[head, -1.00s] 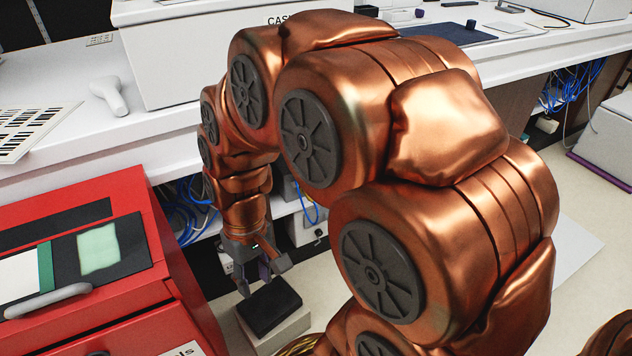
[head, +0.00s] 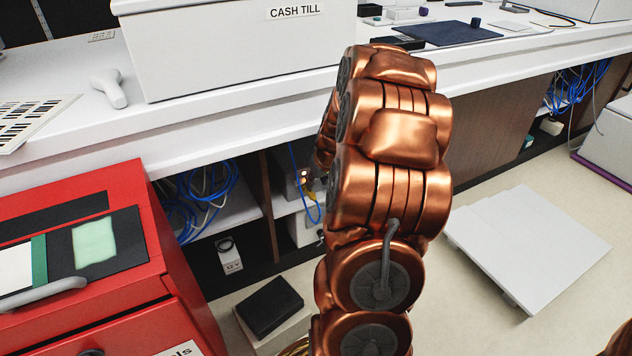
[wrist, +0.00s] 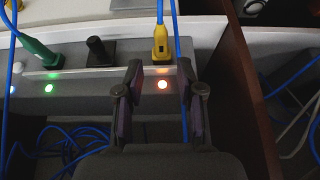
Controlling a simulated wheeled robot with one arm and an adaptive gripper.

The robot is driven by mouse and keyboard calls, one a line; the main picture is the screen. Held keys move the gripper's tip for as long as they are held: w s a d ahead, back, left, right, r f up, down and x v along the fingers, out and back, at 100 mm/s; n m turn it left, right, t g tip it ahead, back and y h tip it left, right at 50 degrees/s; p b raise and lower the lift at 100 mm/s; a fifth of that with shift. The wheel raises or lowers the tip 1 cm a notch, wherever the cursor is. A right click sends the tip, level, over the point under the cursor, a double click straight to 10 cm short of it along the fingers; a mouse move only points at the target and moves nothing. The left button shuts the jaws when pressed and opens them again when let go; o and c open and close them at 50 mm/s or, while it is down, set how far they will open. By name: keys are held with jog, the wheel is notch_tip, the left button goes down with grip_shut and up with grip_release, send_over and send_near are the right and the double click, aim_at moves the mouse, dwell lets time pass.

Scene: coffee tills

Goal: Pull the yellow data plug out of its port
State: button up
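My gripper (wrist: 160,92) is open and empty, one finger on each side of that light, with the plug just beyond the fingertips. A blue cable (wrist: 178,55) hangs close to the right finger; I cannot tell if they touch.
A green plug (wrist: 38,48) and a black plug or stub (wrist: 97,50) stand left of the yellow plug. A brown upright panel (wrist: 250,100) is close on the right. Loose blue cables (wrist: 65,145) lie below. The red cabinet (head: 130,250) stands left of my arm.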

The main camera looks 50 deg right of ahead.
aim_at(312, 193)
jog(key=shift+b+x, duration=1.45)
jog(key=shift+x, duration=2.45)
jog(key=shift+c, duration=0.3)
grip_shut()
jog(key=shift+s+a, duration=0.15)
jog(key=shift+s, duration=0.15)
jog(key=shift+s+a, duration=0.25)
jog(key=shift+s, duration=0.5)
jog(key=shift+s+a, duration=0.25)
jog(key=shift+s, duration=0.5)
jog(key=shift+s+a, duration=0.3)
jog(key=shift+s, duration=0.45)
